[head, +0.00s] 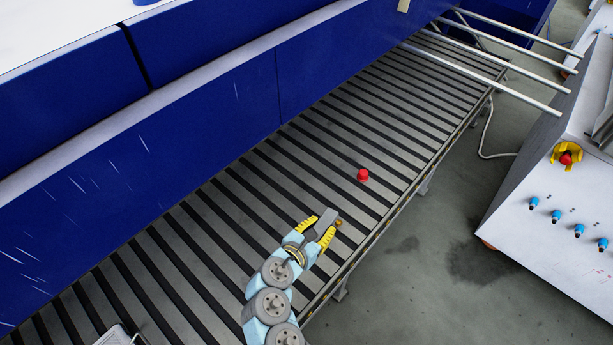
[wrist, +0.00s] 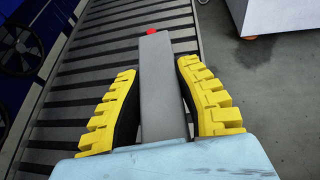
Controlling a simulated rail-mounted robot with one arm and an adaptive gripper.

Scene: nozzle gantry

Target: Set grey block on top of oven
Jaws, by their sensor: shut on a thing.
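My gripper (head: 322,225) is over the slatted conveyor, its yellow-padded fingers pointing away from my arm. It is shut on the grey block (wrist: 160,90), a long, flat-sided piece. In the wrist view the block lies lengthwise between the two fingers (wrist: 158,70) and sticks out past their tips. In the head view the block (head: 328,216) shows only in part between the fingers. How high it is above the slats is hard to tell. No thing is clearly marked as the oven; a large blue housing (head: 200,120) with a white top stands along the conveyor's far side.
A red knob-like piece (head: 363,175) is on the conveyor (head: 400,110), beyond my gripper. A small orange-brown thing (head: 338,222) shows by the right fingertip. A white cabinet (head: 545,220) with blue knobs stands right, across bare floor. Metal rails (head: 500,70) cross at the back right.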

